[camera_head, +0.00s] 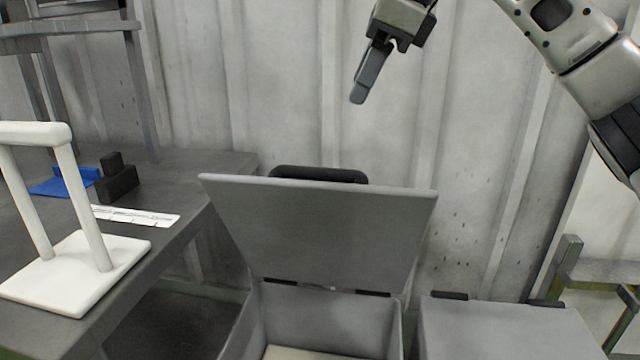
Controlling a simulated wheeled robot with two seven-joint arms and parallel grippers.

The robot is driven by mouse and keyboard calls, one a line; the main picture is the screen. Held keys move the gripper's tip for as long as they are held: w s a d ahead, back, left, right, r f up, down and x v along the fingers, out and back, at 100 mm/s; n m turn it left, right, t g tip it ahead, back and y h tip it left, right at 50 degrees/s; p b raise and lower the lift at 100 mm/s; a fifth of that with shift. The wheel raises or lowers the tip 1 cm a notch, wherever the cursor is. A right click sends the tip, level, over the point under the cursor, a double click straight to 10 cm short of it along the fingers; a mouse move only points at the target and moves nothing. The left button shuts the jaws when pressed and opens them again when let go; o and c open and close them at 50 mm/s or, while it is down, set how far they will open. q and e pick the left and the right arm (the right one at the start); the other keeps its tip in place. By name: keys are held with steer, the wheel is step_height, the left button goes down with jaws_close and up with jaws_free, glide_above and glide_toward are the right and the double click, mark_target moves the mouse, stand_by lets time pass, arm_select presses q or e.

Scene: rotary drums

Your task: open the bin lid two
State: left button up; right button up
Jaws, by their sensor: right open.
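A grey bin (330,318) stands at the bottom middle. Its lid (325,232) is raised and tilted back, with the hinges along the bin's rear edge, and the inside of the bin shows. A dark handle (318,174) sticks up behind the lid's top edge. My right gripper (358,92) is above the lid, apart from it, and holds nothing that I can see; its fingers show nearly edge-on. A second grey bin with its lid (505,328) down stands at the bottom right. My left gripper is not in view.
A dark table (190,165) at left holds a white stand (75,270), a blue item (65,181), black blocks (116,180) and a white strip (135,216). A corrugated wall (270,90) closes the back. A metal frame (590,270) stands at right.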

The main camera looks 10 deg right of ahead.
mark_target(322, 169)
steer(key=b+x, duration=0.2)
steer(key=x, duration=1.4)
steer(key=shift+d+b, duration=0.1)
steer(key=shift+b, duration=0.25)
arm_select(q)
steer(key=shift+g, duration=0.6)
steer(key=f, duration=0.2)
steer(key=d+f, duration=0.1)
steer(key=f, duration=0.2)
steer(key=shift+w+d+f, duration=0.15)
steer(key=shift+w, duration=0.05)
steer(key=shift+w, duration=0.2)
arm_select(e)
steer(key=shift+c, duration=0.3)
